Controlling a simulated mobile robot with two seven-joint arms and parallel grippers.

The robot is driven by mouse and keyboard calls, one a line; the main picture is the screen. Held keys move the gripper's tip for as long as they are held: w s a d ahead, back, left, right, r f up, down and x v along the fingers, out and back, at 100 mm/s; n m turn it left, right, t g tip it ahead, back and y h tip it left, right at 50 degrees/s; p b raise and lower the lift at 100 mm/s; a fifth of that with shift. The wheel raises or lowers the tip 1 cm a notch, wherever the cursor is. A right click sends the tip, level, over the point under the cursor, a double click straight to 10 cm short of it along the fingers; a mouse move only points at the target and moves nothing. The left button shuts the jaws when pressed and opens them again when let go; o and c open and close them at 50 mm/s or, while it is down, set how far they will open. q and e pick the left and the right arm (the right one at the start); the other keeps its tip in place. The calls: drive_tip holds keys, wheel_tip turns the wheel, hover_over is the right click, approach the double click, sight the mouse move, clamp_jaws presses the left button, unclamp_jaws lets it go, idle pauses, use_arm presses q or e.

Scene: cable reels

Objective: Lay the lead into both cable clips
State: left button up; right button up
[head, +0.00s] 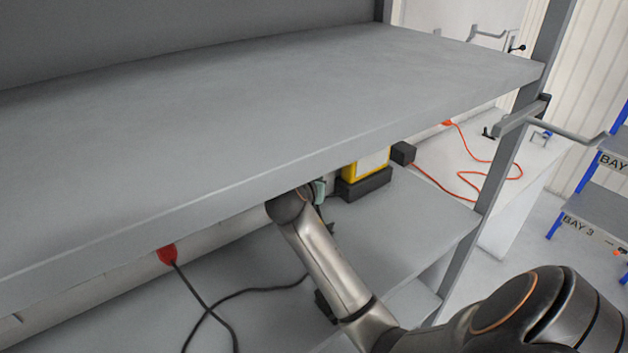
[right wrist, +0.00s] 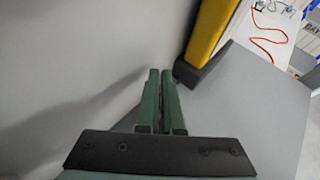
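A black lead (head: 215,312) with a red plug (head: 167,254) lies loosely curved on the lower shelf. An orange lead (head: 474,150) runs across a white table on the right; it also shows in the right wrist view (right wrist: 264,42). Small dark fittings (head: 488,133) stand near it; I cannot tell whether they are cable clips. My right arm reaches under the upper shelf. Its green gripper (head: 318,190) is mostly hidden there. In the right wrist view the gripper (right wrist: 160,72) has its fingers together, with nothing visible between them. My left gripper is out of view.
The upper shelf board (head: 250,100) hangs over my right forearm. A yellow box (head: 366,164) on a black base stands beside my right gripper, with a small black block (head: 403,152) by it. A shelf upright (head: 497,185) stands on the right. The lower shelf's front right is mostly clear.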

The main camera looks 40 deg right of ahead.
drive_tip(key=o, duration=1)
drive_tip(key=shift+s+d, duration=0.1)
drive_tip(key=shift+r, duration=0.1)
